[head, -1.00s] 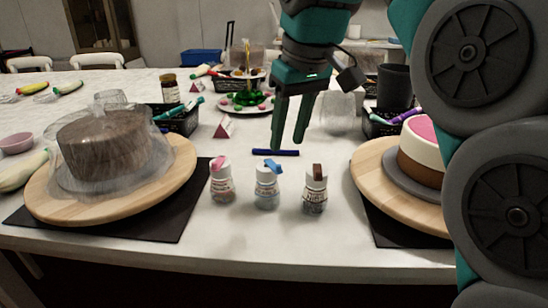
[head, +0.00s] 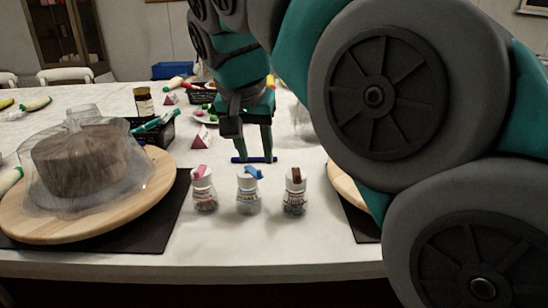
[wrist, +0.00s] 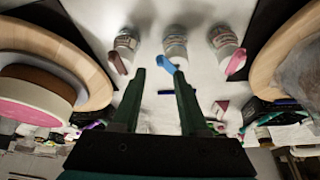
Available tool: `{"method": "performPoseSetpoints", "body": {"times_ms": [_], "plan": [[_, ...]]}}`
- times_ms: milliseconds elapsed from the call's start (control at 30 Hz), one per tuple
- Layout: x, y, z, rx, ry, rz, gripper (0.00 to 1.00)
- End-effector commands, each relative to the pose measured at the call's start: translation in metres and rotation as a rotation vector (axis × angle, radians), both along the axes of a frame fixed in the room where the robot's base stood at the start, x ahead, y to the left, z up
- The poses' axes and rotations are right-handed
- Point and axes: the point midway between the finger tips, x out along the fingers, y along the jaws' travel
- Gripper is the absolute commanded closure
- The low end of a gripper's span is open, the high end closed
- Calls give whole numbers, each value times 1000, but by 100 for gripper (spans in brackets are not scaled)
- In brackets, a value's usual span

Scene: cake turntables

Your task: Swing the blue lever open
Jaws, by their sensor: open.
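The blue lever (head: 250,172) sits on top of the middle one of three small shaker bottles. Its bottle (head: 249,197) stands upright near the table's front edge. In the wrist view the blue lever (wrist: 167,64) shows between and just beyond my fingertips, on the bottle (wrist: 175,45). My gripper (head: 254,156) is open and empty, pointing down behind the middle bottle in the head view. In the wrist view my gripper (wrist: 161,74) has one finger on each side of the lever's line. I see no contact with the lever.
A pink-lidded bottle (head: 203,190) and a brown-lidded bottle (head: 294,192) stand close on either side. A blue bar (head: 239,160) lies on the table behind. A wooden turntable (head: 150,200) with a covered cake is at left; another turntable (head: 349,188) is mostly hidden by my arm.

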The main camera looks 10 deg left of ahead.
Motion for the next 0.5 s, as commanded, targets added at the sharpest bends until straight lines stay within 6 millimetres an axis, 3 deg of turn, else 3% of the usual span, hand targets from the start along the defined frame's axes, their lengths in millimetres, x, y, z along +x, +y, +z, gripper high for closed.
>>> {"method": "performPoseSetpoints", "body": {"times_ms": [200, 500], "plan": [[9, 0, -23, 0, 1, 1, 57], [14, 0, -35, 1, 0, 2, 57]]}}
